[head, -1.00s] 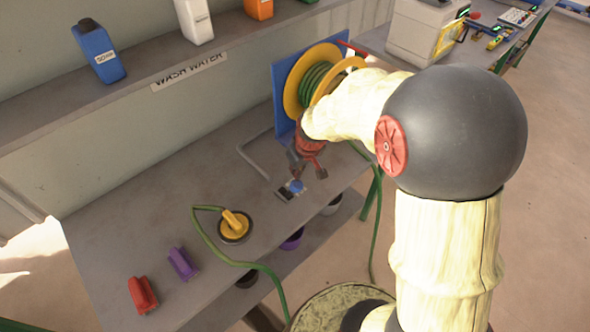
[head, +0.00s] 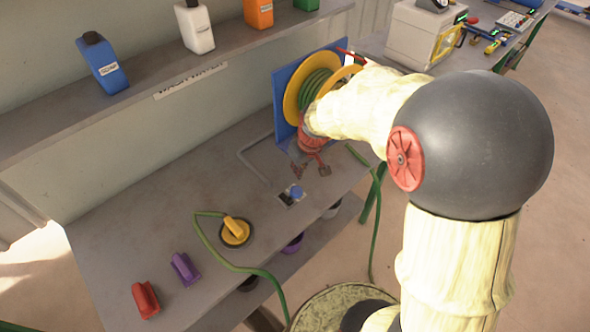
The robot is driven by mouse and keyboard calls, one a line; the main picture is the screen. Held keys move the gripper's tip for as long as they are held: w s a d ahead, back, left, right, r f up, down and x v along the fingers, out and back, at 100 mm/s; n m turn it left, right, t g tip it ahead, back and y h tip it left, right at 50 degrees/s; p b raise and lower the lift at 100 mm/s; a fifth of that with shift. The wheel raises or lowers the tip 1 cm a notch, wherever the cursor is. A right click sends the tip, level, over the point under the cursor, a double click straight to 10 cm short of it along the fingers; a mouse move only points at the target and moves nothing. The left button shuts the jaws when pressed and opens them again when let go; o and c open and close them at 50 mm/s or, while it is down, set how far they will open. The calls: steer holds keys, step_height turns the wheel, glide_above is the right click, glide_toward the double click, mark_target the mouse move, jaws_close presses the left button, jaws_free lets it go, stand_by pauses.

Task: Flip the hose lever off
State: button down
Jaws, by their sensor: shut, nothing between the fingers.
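A small dark plate (head: 286,199) with a blue knob-like part (head: 296,191) lies on the workbench below my gripper. A yellow handle (head: 236,228) stands on a dark round base nearer the front, beside the green hose (head: 208,241). I cannot tell for sure which of these is the hose lever, nor its on or off position. My gripper (head: 310,171) is shut and empty, pointing down above the bench, just behind the blue part and apart from it. My arm hides part of the hose reel (head: 295,90).
A red block-like handle (head: 145,299) and a purple one (head: 184,268) sit at the front left of the bench (head: 130,245). The shelf (head: 140,98) above holds several bottles. The reel's blue panel (head: 281,108) stands behind my gripper. The left middle of the bench is clear.

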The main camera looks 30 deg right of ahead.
steer(key=s+r, duration=0.1)
steer(key=s, duration=0.1)
steer(key=s+d+r+p, duration=0.1)
steer(key=s+r, duration=0.1)
steer(key=shift+s+r, duration=0.1)
steer(key=shift+r, duration=0.2)
stand_by(0.4)
steer(key=s+a+r+t, duration=0.1)
steer(key=s+a+r, duration=0.4)
steer(key=s+r, duration=0.2)
steer(key=s+a+r+m+t, duration=0.1)
steer(key=s+a+r, duration=0.4)
steer(key=s+r, duration=0.3)
steer(key=shift+s+r, duration=0.3)
steer(key=shift+r, duration=0.35)
